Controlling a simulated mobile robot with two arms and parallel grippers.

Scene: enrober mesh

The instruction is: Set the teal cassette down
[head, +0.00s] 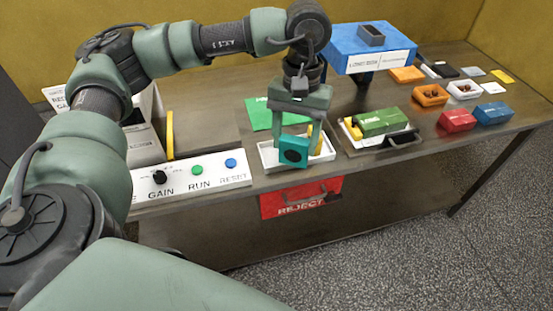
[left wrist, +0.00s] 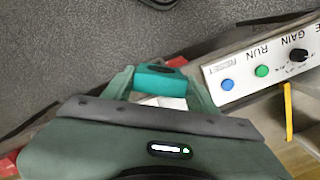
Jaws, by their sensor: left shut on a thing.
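The teal cassette (head: 294,151) has a dark round spot on its face. My left gripper (head: 300,146) points down and is shut on the cassette. The cassette is at the white tray (head: 268,160) near the table's front edge; I cannot tell whether it touches the tray. In the left wrist view the cassette (left wrist: 158,78) sits between the fingers of my left gripper (left wrist: 160,88), with part of the white tray behind it. A yellow piece (head: 316,143) shows just right of the cassette. My right gripper is not in view.
A panel (head: 205,182) with a knob and two buttons stands left of the tray. A second tray (head: 350,136) with a green block (head: 380,122) is to the right. A red REJECT bin (head: 300,200) hangs below the front edge. Coloured boxes fill the right end.

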